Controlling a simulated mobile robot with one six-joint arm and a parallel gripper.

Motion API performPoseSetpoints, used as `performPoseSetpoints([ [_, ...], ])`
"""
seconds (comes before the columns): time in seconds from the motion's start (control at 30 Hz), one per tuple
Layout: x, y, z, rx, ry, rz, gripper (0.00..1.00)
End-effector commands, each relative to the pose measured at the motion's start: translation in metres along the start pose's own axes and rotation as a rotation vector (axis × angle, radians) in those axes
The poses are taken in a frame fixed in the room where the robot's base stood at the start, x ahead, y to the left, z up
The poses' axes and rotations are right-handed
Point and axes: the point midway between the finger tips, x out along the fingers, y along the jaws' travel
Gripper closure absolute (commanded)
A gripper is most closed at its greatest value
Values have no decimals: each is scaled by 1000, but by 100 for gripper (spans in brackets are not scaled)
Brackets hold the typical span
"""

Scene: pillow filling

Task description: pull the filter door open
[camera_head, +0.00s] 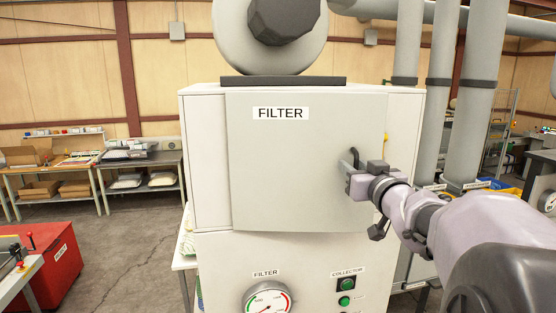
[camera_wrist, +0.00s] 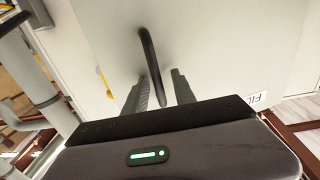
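The filter door (camera_head: 290,165) is a pale grey panel labelled FILTER on the front of a light cabinet. It looks closed, with no clear gap at its edges. Its dark bar handle (camera_head: 354,157) is near the right edge. My gripper (camera_head: 350,172) is at the handle, reaching in from the right. In the wrist view the handle (camera_wrist: 148,55) stands out from the door (camera_wrist: 195,40) and runs down between the two fingers (camera_wrist: 162,80). The fingers are apart, with space visible beside the handle, so the gripper looks open around it. Any contact is hard to tell.
A yellow piece (camera_head: 386,142) is on the cabinet beside the door's right edge. Below the door are a gauge (camera_head: 268,302) and green buttons (camera_head: 346,284). Grey pipes (camera_head: 440,90) stand to the right. Floor (camera_head: 110,250) is open at the left, near a red box (camera_head: 58,262).

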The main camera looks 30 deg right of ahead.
Motion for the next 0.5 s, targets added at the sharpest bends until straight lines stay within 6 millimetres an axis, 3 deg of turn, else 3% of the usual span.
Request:
performPoseSetpoints([
  [0.23, 0, 0, 0, 0, 0, 0, 68],
  [0.4, 0, 0, 0, 0, 0, 0, 100],
  [0.5, 0, 0, 0, 0, 0, 0, 100],
])
